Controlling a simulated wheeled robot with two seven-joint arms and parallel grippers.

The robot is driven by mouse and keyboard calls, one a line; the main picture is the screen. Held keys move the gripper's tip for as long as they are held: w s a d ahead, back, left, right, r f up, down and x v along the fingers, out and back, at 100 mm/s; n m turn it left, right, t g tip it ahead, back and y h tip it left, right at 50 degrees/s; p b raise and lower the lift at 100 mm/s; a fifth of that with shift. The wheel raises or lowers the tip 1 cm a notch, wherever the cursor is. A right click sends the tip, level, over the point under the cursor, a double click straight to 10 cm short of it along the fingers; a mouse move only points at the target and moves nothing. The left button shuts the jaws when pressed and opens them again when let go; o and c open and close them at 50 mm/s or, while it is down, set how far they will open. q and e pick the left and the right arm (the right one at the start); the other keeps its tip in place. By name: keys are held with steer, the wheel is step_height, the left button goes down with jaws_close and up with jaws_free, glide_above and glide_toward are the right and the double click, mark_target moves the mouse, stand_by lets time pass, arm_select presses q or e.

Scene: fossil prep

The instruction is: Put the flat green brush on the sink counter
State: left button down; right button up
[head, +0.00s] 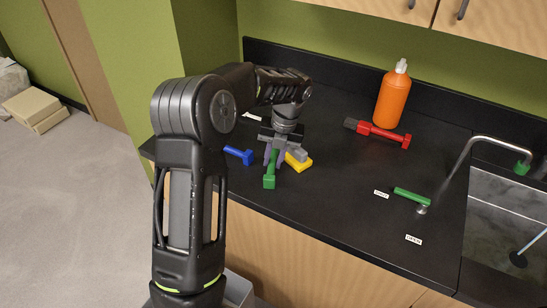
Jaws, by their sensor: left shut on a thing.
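The green brush (270,173) is in the head view, left of the middle, over the black sink counter (340,200). My left gripper (272,155) points down and is shut on the upper part of this brush, with its green end toward the near edge of the counter. The fingers hide part of the brush. I cannot tell whether it touches the counter or is just above it. My right gripper is not in view.
A blue tool (239,154) lies left of the gripper, a yellow one (298,162) close at its right. A red tool (384,134) lies before an orange bottle (393,98). A green lever (411,195) and tap (462,165) stand by the sink (505,235). The counter's middle is clear.

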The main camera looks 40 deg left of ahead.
arm_select(q)
steer(key=shift+f, duration=0.1)
steer(key=c, duration=1.3)
jaws_free()
steer(key=shift+w+d+r, duration=0.1)
steer(key=shift+r, duration=0.55)
steer(key=r, duration=0.3)
steer(key=d+r+p, duration=0.1)
steer(key=r, duration=0.3)
steer(key=w+d+r+p, duration=0.1)
steer(key=r, duration=0.2)
steer(key=shift+r, duration=0.35)
